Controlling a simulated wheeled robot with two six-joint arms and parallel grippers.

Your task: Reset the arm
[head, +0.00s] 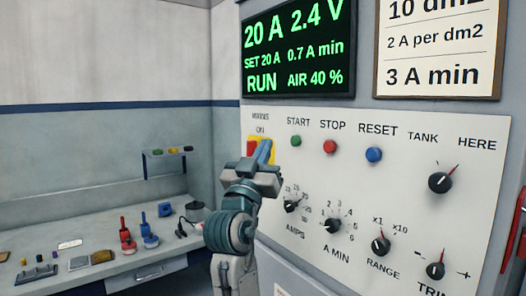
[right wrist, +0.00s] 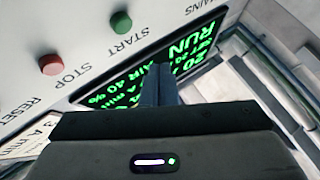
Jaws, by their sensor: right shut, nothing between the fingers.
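My right gripper (head: 264,152) is shut and empty, its blue fingers pointing up in front of the control panel (head: 330,185). In the head view the fingers overlap the yellow mains switch plate with its red part (head: 252,148) and hide some of it; I cannot tell whether they touch it. The right wrist view shows the closed fingers (right wrist: 158,86) against the green-lettered display (right wrist: 185,65). My left gripper is not in view.
The panel has a green START button (head: 296,141), a red STOP button (head: 330,147), a blue RESET button (head: 374,154) and several black knobs, including the TANK knob (head: 440,182). A display (head: 298,48) reads RUN. Left, a workbench (head: 60,278) holds small tools and blocks.

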